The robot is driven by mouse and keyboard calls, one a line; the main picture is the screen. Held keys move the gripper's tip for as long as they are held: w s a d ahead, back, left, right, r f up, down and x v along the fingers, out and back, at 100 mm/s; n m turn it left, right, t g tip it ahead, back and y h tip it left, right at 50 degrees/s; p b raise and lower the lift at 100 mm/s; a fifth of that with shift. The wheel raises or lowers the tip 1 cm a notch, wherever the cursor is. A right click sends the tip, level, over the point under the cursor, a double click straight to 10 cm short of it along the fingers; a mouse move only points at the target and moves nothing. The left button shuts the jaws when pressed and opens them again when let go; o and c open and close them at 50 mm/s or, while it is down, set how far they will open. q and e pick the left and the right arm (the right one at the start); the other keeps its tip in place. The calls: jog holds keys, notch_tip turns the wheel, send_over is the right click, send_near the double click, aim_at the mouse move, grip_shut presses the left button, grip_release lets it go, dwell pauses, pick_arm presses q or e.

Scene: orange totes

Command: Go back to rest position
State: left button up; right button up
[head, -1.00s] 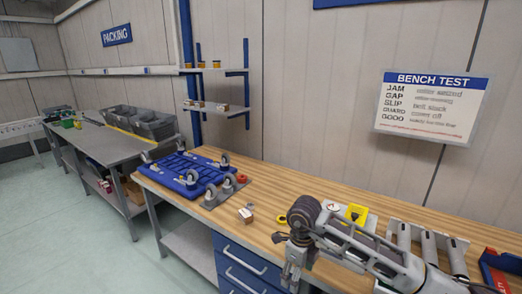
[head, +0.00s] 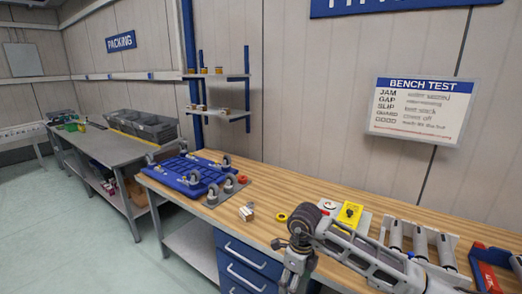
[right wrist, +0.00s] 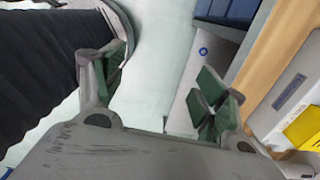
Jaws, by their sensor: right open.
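My right arm comes in from the right over the wooden bench in the head view. My right gripper (head: 291,281) hangs at the bench's front edge, cut off by the bottom of the picture. In the right wrist view my right gripper (right wrist: 165,90) is open, its green-padded fingers wide apart with nothing between them. Pale floor shows through the gap. My left gripper is not in view.
The wooden bench (head: 250,190) carries a blue caster-wheeled frame (head: 183,172), a small box (head: 247,212), a yellow ring (head: 281,217), a yellow block (head: 350,214) and grey rollers (head: 420,240). Blue drawers (head: 244,265) stand below. Open floor (head: 90,235) lies to the left.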

jog(key=w+a+f+m+y, duration=0.3)
jog(key=a+f+m+y, duration=0.65)
jog(key=a+y, duration=0.4)
jog(key=d+f+m+t+h, duration=0.3)
jog(key=d+f+m+t, duration=0.4)
jog(key=f+m, duration=0.5)
jog(key=d+f+m+t+h, duration=0.3)
jog(key=d+f+m+t, duration=0.2)
jog(key=d+f+m, duration=0.65)
jog(key=s+d+f+m+g+h, duration=0.2)
jog(key=s+d+f+m+h, duration=0.15)
jog(key=s+f, duration=0.65)
jog(key=s+d+f+m+g+h, duration=0.2)
jog(key=s+d+f+h, duration=0.15)
jog(key=s+f, duration=0.65)
jog(key=s+d+f+m+g, duration=0.1)
jog(key=s+f+g, duration=0.1)
jog(key=s, duration=0.7)
jog(key=s+d+f+m+g, duration=0.1)
jog(key=s+f+m+g, duration=0.1)
jog(key=s+f, duration=0.3)
jog(key=s+d+f+m+g, duration=0.2)
jog(key=s+f, duration=0.1)
jog(key=s, duration=1)
jog(key=shift+s+f+g+h, duration=0.15)
jog(key=shift+s+g+h, duration=0.15)
jog(key=shift+g+h, duration=0.15)
